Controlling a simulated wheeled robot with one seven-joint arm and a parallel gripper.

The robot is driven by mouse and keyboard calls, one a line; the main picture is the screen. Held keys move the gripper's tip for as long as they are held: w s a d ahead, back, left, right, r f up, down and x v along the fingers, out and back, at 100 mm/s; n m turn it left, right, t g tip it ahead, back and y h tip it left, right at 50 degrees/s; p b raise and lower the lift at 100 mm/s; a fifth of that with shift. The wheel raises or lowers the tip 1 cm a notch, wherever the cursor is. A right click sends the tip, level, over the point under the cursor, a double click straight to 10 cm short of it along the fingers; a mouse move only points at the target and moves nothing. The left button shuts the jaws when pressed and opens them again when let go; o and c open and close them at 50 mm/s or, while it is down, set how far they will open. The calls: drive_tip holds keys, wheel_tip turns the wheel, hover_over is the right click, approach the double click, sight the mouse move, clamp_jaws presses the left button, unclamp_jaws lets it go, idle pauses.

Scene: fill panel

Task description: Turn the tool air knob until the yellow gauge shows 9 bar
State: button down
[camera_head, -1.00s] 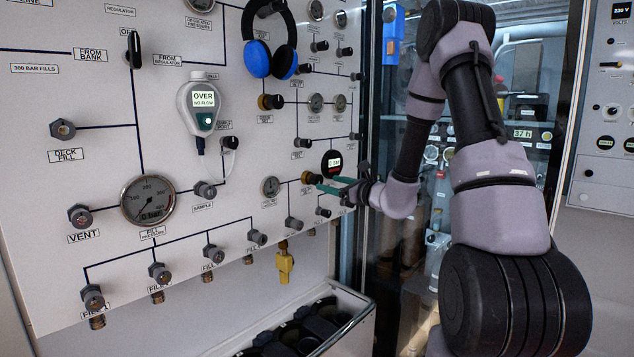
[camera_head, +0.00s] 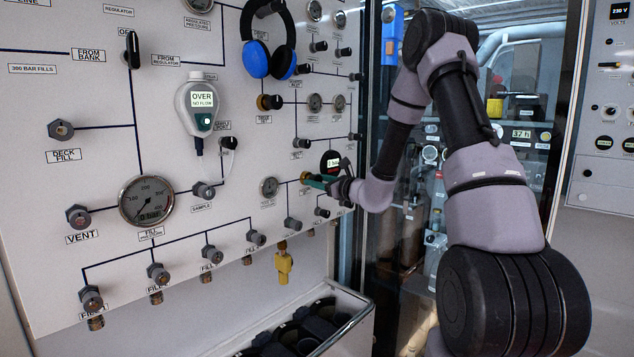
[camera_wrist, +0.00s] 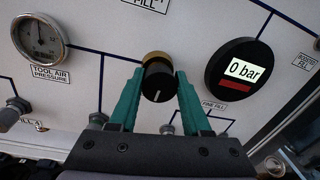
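The black tool air knob with a brass collar shows in the wrist view (camera_wrist: 158,78) and in the head view (camera_head: 305,178). Its white mark points down. My gripper (camera_wrist: 160,84) has its teal fingertips on either side of the knob; whether they touch it is unclear. It also shows in the head view (camera_head: 318,181). A black round digital gauge (camera_wrist: 240,68) right of the knob reads 0 bar. It has a red label, no yellow visible. A dial labelled tool air pressure (camera_wrist: 40,36) is to the left, its needle near upright.
A fine fill label (camera_wrist: 213,105) lies below the digital gauge. Several grey valve knobs (camera_head: 256,237) line the lower panel. A yellow fitting (camera_head: 284,265) hangs below, above an open bin (camera_head: 352,328). Blue headphones (camera_head: 257,60) hang higher up. A glass-fronted cabinet stands to the right.

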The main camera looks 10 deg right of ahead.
drive_tip(key=m, duration=0.4)
idle(0.3)
drive_tip(key=shift+c, duration=1.8)
unclamp_jaws()
drive_tip(key=shift+s+d, duration=0.1)
drive_tip(key=v, duration=1)
drive_tip(key=shift+s+d, duration=0.2)
drive_tip(key=shift+r, duration=0.1)
